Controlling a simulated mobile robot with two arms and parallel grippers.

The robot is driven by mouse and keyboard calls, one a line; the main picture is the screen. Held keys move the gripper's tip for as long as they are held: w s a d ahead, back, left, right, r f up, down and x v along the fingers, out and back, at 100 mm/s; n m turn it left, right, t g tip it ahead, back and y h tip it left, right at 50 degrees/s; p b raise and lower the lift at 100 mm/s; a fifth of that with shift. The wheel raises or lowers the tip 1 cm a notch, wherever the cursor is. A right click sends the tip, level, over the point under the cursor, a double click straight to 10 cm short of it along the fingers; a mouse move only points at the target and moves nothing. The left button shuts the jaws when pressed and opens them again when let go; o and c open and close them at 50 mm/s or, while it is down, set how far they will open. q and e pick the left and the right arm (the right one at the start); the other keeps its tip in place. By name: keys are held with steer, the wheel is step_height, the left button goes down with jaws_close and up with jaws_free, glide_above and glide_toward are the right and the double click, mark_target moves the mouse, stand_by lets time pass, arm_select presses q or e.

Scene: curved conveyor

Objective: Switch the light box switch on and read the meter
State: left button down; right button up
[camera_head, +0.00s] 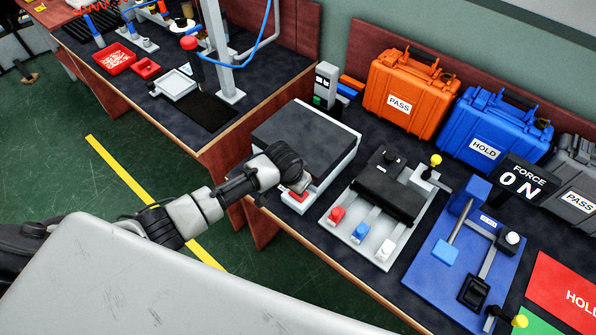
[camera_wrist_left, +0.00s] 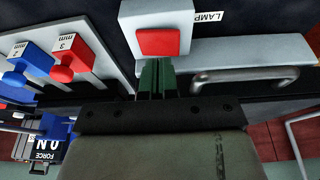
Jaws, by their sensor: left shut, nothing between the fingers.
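The light box (camera_head: 322,146) is a white case with a dark top, at the middle of the bench in the head view. A meter-like display (camera_head: 521,184) reads FORCE 0 N at the right. My right gripper is not in view.
A grey fixture with red, blue and white knobs (camera_head: 338,215) stands just right of the light box. A blue force fixture (camera_head: 432,262) is farther right. Orange (camera_head: 395,85) and blue (camera_head: 479,125) cases line the back. A metal handle (camera_wrist_left: 245,78) is close beside the gripper.

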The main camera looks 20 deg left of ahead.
arm_select(q)
step_height(320, 180, up, 3)
steer(key=shift+f+p, duration=0.2)
steer(key=shift+p, duration=0.5)
steer(key=s+d+r+b, duration=0.1)
steer(key=s+r, duration=0.2)
steer(key=r, duration=0.5)
steer(key=shift+s+d+r, duration=0.2)
steer(key=shift+s+r, duration=0.1)
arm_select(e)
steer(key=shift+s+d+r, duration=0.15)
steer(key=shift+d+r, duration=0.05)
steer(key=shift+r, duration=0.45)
